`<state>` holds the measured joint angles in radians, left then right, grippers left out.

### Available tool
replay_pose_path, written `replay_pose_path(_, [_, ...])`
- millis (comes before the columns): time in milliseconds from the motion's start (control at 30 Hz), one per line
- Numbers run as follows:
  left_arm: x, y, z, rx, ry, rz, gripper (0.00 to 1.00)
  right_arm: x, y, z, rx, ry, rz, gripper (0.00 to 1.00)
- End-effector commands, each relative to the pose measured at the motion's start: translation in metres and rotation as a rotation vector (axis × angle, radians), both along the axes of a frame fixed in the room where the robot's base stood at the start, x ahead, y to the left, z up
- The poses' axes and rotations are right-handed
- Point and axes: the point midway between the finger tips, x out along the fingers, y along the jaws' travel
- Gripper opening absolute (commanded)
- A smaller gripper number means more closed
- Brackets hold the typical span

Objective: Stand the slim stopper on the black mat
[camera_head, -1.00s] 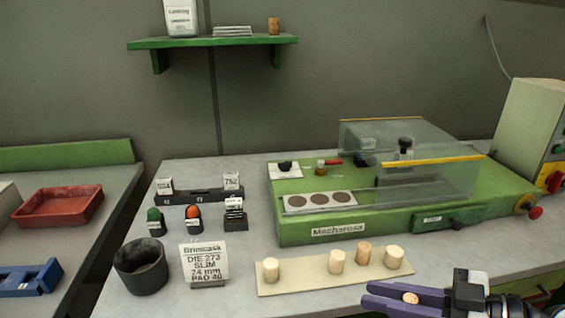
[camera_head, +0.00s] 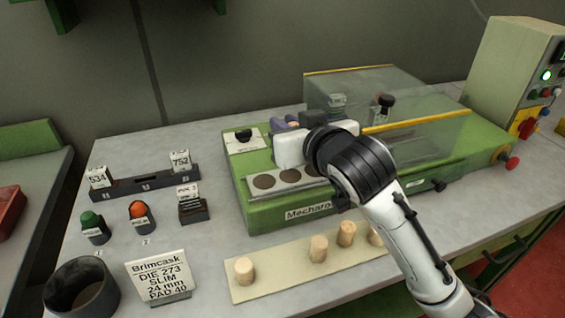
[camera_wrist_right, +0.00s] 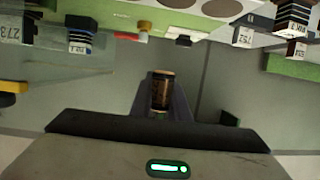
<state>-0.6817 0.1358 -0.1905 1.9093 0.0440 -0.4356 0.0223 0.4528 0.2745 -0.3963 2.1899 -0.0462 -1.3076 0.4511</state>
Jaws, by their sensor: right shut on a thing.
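My right gripper (camera_head: 289,122) reaches over the green machine, its purple fingers partly hidden by its own white hand. In the right wrist view it is shut on a brown, dark-marked, cylindrical stopper (camera_wrist_right: 162,92). In the head view this stopper is hidden. Several pale stoppers stand on a beige strip (camera_head: 285,272) in front of the machine: one at the left (camera_head: 244,270), others in the middle (camera_head: 319,248) and right (camera_head: 346,233), one partly behind my arm. I cannot make out a black mat. My left gripper is not in view.
The green machine (camera_head: 250,205) has a plate with round brown discs (camera_head: 265,181) and a clear guard with yellow edges (camera_head: 415,122). A dark pot (camera_head: 82,288) stands left.

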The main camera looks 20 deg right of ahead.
Motion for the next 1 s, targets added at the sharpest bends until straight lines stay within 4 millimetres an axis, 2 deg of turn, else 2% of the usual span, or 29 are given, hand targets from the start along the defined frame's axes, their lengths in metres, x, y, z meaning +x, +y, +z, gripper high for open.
replay_pose_path(33, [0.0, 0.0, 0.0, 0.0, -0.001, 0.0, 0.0, 0.002, 0.001, 0.008, 0.0, -0.003, -0.016, 0.0])
replay_pose_path(133, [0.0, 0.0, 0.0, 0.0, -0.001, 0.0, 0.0, 0.003, 0.002, 0.015, 0.0, 0.0, -0.037, 0.0])
replay_pose_path(500, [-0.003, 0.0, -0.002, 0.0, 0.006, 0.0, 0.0, 0.003, 0.001, 0.014, 0.0, 0.004, -0.046, 0.0])
replay_pose_path(700, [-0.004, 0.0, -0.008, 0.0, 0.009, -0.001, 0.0, 0.003, 0.001, -0.018, -0.002, 0.008, -0.046, 0.0])
replay_pose_path(933, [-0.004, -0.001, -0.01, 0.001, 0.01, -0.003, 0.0, 0.003, 0.001, -0.042, -0.001, 0.006, -0.045, 0.0])
replay_pose_path(1000, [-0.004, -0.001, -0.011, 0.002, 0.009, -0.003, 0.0, 0.003, 0.0, -0.055, -0.003, 0.008, -0.046, 0.0])
